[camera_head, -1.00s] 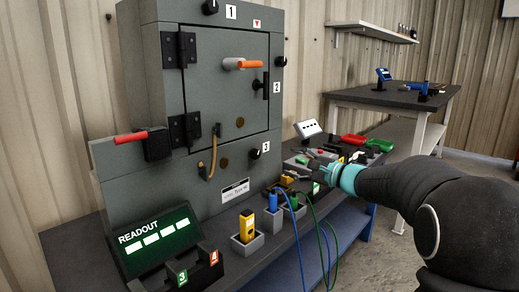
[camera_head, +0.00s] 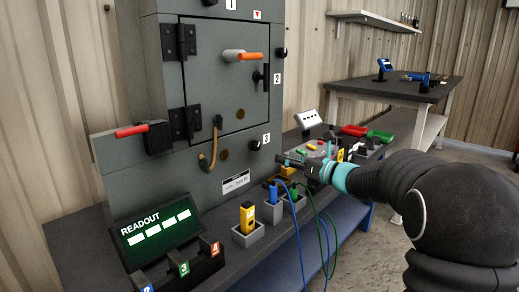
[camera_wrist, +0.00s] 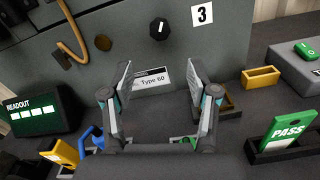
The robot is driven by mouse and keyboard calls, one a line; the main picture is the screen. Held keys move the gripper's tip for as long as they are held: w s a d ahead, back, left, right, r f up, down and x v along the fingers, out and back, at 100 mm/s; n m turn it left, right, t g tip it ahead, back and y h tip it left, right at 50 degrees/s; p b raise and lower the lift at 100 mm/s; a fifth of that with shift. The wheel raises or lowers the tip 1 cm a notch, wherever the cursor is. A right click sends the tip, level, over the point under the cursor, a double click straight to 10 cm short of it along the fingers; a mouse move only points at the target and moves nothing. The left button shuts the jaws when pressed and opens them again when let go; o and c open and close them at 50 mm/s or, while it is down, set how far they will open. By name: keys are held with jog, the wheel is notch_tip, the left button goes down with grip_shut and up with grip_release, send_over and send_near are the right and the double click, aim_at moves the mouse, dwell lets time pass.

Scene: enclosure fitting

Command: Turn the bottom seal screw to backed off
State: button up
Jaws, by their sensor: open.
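The bottom seal screw, a small black knob (camera_head: 255,145) beside the label 3, sits low on the front of the grey enclosure (camera_head: 150,190). In the wrist view the knob (camera_wrist: 159,29) shows a pale pointer mark that looks about upright. My gripper (camera_head: 282,160) is in front of the enclosure's lower right part, just right of and below the knob. In the wrist view my gripper (camera_wrist: 161,75) is open and empty, fingers apart, with the Type 60 plate (camera_wrist: 152,79) visible between them. The knob lies above the fingertips there, apart from them.
A readout panel (camera_head: 158,237) and numbered blocks stand at the bench's front left. Yellow (camera_head: 247,218), blue and green tools stand in holders below the enclosure. A green PASS tag (camera_wrist: 286,129) is at right in the wrist view. Cables hang over the bench edge.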

aim_at(258, 148)
jog(key=x, duration=1.1)
jog(key=shift+w+a+p, duration=0.25)
jog(key=shift+a+p, duration=0.05)
jog(key=shift+p, duration=0.05)
grip_shut()
jog(key=shift+f, duration=0.1)
